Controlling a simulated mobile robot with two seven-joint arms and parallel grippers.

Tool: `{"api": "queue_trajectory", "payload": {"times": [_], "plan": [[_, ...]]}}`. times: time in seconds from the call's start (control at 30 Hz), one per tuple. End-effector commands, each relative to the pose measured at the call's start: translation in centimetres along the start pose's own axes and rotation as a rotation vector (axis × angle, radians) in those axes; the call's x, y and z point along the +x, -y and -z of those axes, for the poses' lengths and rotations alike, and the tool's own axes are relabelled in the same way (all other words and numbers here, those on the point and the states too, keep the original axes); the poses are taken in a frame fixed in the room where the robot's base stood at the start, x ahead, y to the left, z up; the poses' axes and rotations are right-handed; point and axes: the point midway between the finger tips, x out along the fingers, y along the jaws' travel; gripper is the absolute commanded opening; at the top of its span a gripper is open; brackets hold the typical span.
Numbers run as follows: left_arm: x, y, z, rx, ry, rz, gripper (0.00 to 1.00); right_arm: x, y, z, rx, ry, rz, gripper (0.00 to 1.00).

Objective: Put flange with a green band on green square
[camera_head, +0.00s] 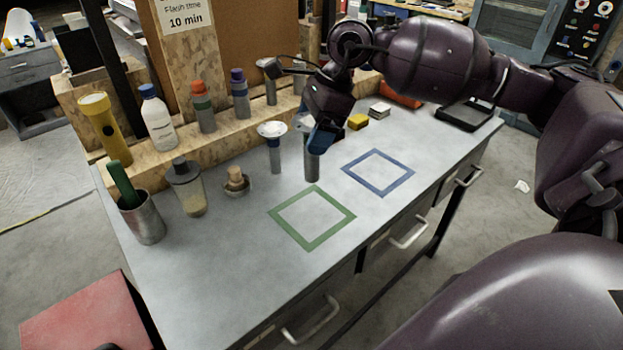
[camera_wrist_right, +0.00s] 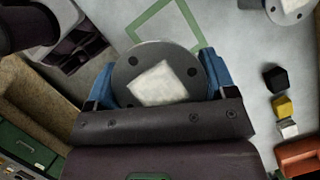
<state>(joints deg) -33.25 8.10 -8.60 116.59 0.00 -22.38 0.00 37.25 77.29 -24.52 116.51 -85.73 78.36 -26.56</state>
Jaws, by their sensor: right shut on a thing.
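The green square (camera_head: 338,231) is an outline on the grey bench top, with nothing inside it; part of it shows in the wrist view (camera_wrist_right: 130,30). My right gripper (camera_head: 322,140), with blue fingertips, is shut on a grey flange (camera_head: 312,168), behind the green square. In the wrist view the held flange's round plate (camera_wrist_right: 150,62), with dark holes and a pale square, sits between the fingers. Its stem points down; its band is hidden, and I cannot tell whether it touches the bench. A second flange (camera_head: 275,160) with a dark blue band stands upright to the left. My left gripper is not in view.
The blue square (camera_head: 377,193) is empty at the right. A yellow block (camera_head: 358,122) and a grey block (camera_head: 379,110) lie behind. A cup (camera_head: 146,222), a shaker bottle (camera_head: 188,190) and a small brown-topped item (camera_head: 236,181) stand left. The front of the bench is clear.

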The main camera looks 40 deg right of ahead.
Motion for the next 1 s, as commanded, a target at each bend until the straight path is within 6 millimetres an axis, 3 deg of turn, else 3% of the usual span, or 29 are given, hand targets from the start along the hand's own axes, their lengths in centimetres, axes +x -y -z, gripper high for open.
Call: {"api": "queue_trajectory", "payload": {"times": [0.2, 0.57, 0.83, 1.0], "plan": [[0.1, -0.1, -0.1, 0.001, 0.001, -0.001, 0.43, 3.9, 0.0, 1.6, 0.001, 0.000, -0.002, 0.48], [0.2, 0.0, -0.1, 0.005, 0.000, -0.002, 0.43, 6.2, 0.1, 2.5, 0.001, 0.000, 0.000, 0.48], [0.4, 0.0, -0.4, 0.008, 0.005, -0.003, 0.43, 10.0, 0.0, 4.1, 0.001, 0.000, -0.002, 0.48], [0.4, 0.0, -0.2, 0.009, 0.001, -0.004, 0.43, 10.4, 0.1, 4.3, 0.000, 0.000, 0.001, 0.48]]}}
